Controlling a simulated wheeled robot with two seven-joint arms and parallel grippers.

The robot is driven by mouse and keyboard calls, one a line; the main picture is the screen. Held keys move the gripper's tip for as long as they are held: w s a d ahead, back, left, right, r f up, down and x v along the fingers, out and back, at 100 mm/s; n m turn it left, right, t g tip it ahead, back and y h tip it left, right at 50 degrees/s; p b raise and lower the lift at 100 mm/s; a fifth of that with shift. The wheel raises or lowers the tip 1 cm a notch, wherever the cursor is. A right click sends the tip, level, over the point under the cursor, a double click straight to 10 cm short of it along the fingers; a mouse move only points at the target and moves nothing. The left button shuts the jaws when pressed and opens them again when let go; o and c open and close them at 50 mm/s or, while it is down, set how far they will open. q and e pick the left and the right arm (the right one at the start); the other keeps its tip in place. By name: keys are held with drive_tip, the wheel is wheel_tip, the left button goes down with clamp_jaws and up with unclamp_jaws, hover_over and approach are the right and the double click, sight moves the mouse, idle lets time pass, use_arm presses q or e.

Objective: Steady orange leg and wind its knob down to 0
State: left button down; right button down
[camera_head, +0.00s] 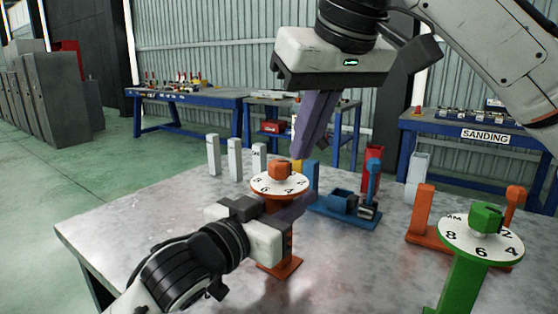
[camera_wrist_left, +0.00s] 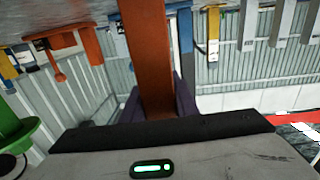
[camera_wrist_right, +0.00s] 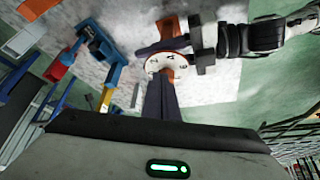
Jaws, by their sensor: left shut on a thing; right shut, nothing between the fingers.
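The orange leg stands upright on the grey table, its foot (camera_head: 279,267) flat on the top. It carries a white numbered dial (camera_head: 281,186) with an orange knob (camera_head: 281,170) above it. My left gripper (camera_head: 290,212) is shut on the orange leg just below the dial; the left wrist view shows the orange post (camera_wrist_left: 148,50) between its purple fingers. My right gripper (camera_head: 300,155) is shut and empty, its purple fingers pointing down beside and slightly above the knob. The dial also shows in the right wrist view (camera_wrist_right: 175,64); the fingers partly cover it there.
A green leg with a numbered dial (camera_head: 480,240) stands at the front right. An orange bracket (camera_head: 424,212) is behind it, and a blue part (camera_head: 345,205) lies farther back. Several pale posts (camera_head: 235,158) line the back left.

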sight(280, 170)
drive_tip(key=shift+r, duration=1.7)
drive_tip(key=shift+s+a+f, duration=0.15)
drive_tip(key=shift+a+f, duration=0.3)
drive_tip(key=shift+f, duration=0.55)
drive_tip(key=shift+s+a+f, duration=0.2)
drive_tip(key=shift+a+f, duration=0.25)
drive_tip(key=shift+f, duration=0.55)
drive_tip(key=shift+s+a+f, duration=0.15)
drive_tip(key=shift+a+f, duration=0.3)
drive_tip(key=shift+f, duration=0.55)
drive_tip(key=shift+w, duration=0.25)
drive_tip(key=shift+d, duration=0.15)
